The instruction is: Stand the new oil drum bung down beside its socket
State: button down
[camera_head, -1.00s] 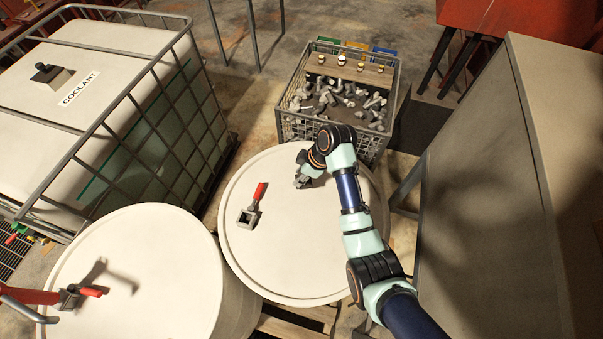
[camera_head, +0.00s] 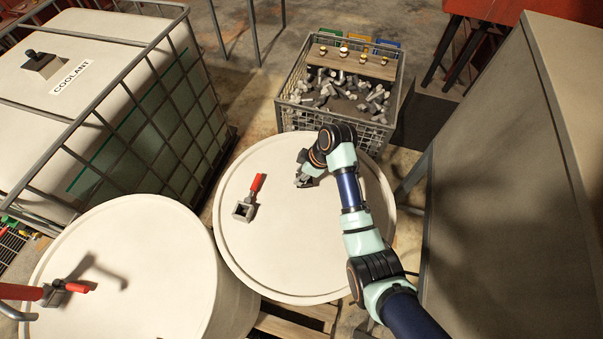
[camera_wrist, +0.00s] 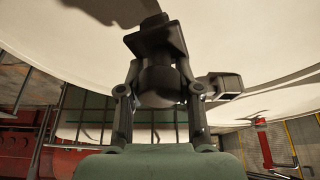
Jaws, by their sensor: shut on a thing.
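My gripper (camera_wrist: 160,92) is shut on the dark bung (camera_wrist: 158,48), which has a round body, a wide square plate and a narrower end. In the head view my gripper (camera_head: 304,180) is low over the right-hand drum's pale lid (camera_head: 290,255); the bung is mostly hidden there. I cannot tell whether the bung touches the lid. A dark square hollow fitting (camera_wrist: 226,84) shows right of my gripper in the wrist view. In the head view a grey square socket (camera_head: 243,211) with a red handle (camera_head: 258,182) stands on the lid, left of my gripper and apart from it.
A second drum (camera_head: 150,285) with a red-handled fitting (camera_head: 60,291) stands at left. A caged coolant tank (camera_head: 110,100) is at upper left. A wire bin (camera_head: 325,117) of metal parts stands behind the drum. A grey cabinet (camera_head: 500,170) is at right. The lid's front is clear.

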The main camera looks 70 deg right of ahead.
aim_at(310, 181)
jog(key=shift+f+b, duration=0.3)
jog(key=shift+f, duration=0.25)
jog(key=c, duration=0.7)
grip_release()
jog(key=v, duration=0.7)
jog(key=shift+s+r, duration=0.15)
jog(key=shift+r, duration=0.15)
